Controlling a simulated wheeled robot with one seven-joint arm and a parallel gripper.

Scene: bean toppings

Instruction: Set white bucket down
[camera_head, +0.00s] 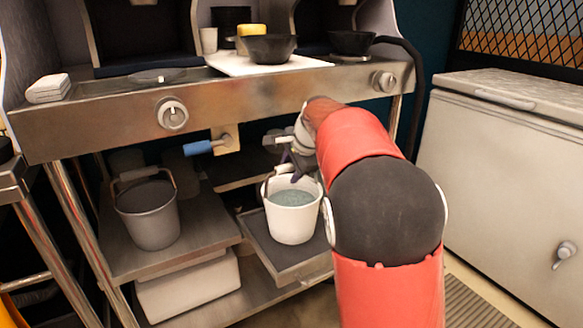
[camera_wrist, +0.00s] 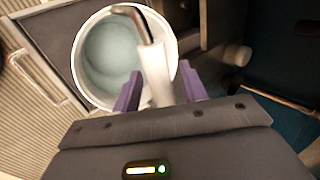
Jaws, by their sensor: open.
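The white bucket (camera_head: 293,222) stands upright on the right-hand low metal tray, with grey-blue contents inside. In the wrist view the bucket (camera_wrist: 82,75) is seen from above, with its handle grip (camera_wrist: 156,72) raised towards my fingers. My gripper (camera_head: 290,165) is at the bucket's top, by the handle. In the wrist view my gripper (camera_wrist: 160,90) has its two purple fingers apart, one on each side of the white handle grip. Whether a finger touches the grip cannot be told.
A grey bucket (camera_head: 152,222) stands on the left lower shelf (camera_head: 125,262). The steel counter edge (camera_head: 270,105) with knobs and a blue-handled lever (camera_head: 205,146) is above. The right tray (camera_head: 283,262) carries the white bucket. A white chest (camera_head: 500,170) stands at right.

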